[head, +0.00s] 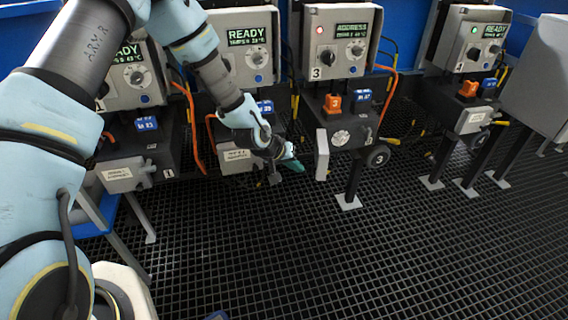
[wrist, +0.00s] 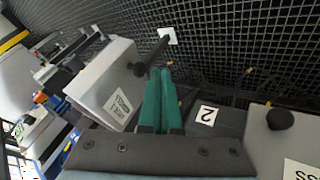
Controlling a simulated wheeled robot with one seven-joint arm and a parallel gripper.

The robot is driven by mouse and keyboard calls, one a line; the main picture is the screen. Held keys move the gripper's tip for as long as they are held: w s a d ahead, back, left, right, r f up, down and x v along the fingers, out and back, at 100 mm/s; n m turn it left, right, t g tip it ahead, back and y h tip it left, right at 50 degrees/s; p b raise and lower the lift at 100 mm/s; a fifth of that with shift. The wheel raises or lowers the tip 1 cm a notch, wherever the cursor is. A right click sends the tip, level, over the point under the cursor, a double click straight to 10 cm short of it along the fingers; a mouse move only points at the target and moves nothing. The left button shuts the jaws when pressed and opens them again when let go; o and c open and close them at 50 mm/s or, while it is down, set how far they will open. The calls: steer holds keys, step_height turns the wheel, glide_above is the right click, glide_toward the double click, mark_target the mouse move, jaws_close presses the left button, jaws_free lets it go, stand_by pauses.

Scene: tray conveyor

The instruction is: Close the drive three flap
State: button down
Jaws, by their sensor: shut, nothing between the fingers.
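Drive three (head: 345,118) stands right of centre in the head view, under a control box marked 3. Its pale grey flap (head: 321,155) is swung open on the left side, seen nearly edge-on. A round face (head: 340,138) shows on the front beside it. My gripper (head: 297,166) has teal fingers, shut and empty, a little left of the open flap. In the wrist view, the shut fingers (wrist: 160,74) point beside a pale labelled panel (wrist: 108,85), apparently this flap. I cannot tell whether they touch it.
Drive two (head: 237,158) is behind my gripper; its number plate (wrist: 207,115) shows in the wrist view. Orange cables hang between the drives. The grated floor (head: 420,260) in front is clear.

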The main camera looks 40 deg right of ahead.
steer(key=shift+s+d, duration=0.3)
steer(key=shift+d, duration=0.15)
steer(key=shift+s, duration=0.15)
